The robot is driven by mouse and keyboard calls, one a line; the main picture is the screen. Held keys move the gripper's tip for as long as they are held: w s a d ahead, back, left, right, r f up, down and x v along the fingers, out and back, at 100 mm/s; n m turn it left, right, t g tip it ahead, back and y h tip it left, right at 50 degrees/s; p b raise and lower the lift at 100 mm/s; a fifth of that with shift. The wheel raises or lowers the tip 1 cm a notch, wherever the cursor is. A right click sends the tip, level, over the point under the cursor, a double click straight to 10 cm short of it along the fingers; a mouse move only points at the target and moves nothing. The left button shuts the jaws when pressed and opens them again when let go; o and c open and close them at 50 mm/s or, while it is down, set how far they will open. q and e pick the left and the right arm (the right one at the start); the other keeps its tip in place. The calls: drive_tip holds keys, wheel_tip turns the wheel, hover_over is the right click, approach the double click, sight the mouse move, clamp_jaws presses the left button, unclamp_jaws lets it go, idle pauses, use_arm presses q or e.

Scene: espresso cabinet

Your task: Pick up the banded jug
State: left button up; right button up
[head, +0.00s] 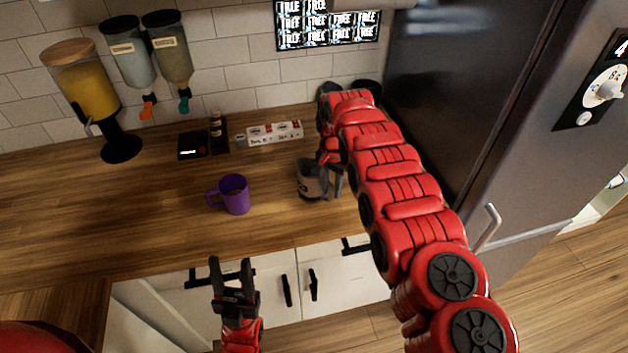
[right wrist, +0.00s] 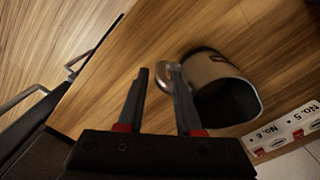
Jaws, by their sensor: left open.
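The banded jug (head: 309,181) stands upright on the wooden counter, grey-beige with dark parts. In the right wrist view the jug (right wrist: 222,88) shows a dark inside and a metallic handle. My right gripper (head: 335,182) is low at the jug's right side. In its wrist view the right gripper's fingers (right wrist: 158,82) are apart, with the handle at the right finger's tip; part of the handle is hidden, and I cannot tell whether they touch. My left gripper (head: 232,266) is open and empty, in front of the lower cabinet doors.
A purple mug (head: 235,194) stands left of the jug. A white numbered strip (head: 274,133), a black scale (head: 193,145) and a juice dispenser (head: 85,90) are further back. The dark fridge (head: 450,90) bounds the right side. The counter's left front is clear.

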drive_tip(key=shift+f, duration=1)
clamp_jaws()
idle(0.7)
